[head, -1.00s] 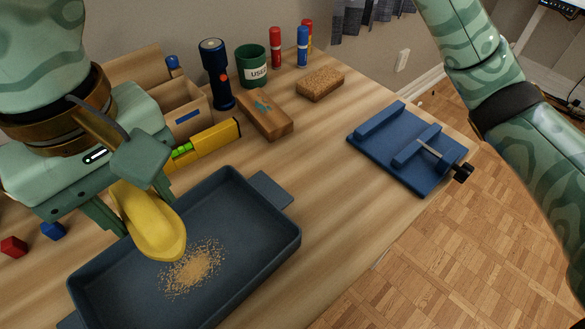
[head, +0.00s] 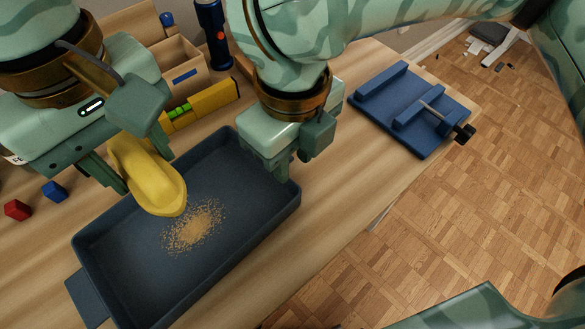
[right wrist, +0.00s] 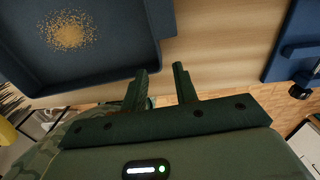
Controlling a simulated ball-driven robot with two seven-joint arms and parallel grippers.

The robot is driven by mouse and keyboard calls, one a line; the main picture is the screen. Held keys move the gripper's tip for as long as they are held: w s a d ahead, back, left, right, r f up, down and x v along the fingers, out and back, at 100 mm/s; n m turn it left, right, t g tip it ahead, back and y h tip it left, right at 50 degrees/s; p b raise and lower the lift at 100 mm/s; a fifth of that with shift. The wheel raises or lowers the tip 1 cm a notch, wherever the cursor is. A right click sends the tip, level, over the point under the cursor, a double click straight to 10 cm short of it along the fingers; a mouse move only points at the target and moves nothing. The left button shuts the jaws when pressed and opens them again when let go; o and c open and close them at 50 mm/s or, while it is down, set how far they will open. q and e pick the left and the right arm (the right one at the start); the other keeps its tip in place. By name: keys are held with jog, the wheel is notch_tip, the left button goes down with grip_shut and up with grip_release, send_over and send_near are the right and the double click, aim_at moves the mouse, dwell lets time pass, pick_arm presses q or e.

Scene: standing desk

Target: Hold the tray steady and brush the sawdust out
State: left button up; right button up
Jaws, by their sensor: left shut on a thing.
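The dark blue-grey tray (head: 100,262) lies on the desk, with a heap of sawdust (head: 192,226) on its floor. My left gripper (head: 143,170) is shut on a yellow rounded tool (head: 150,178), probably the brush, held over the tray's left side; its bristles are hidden. My right gripper (head: 283,172) is at the tray's far right end and hides the handle tab there. In the right wrist view, the right gripper (right wrist: 160,78) has its fingers apart with nothing between them, close to the tray's edge (right wrist: 152,52). The sawdust (right wrist: 70,32) also shows there.
A blue bench-hook board (head: 410,110) with a black-knobbed clamp lies at the right. A yellow level (head: 205,105), an open wooden box (head: 180,65) and a flashlight (head: 212,30) stand behind the tray. Red (head: 17,210) and blue (head: 54,191) blocks lie left. The desk's right edge drops to the floor.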

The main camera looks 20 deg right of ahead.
aim_at(293, 181)
notch_tip(293, 181, down, 7)
jog(key=shift+f, duration=0.1)
dwell(0.3)
grip_shut()
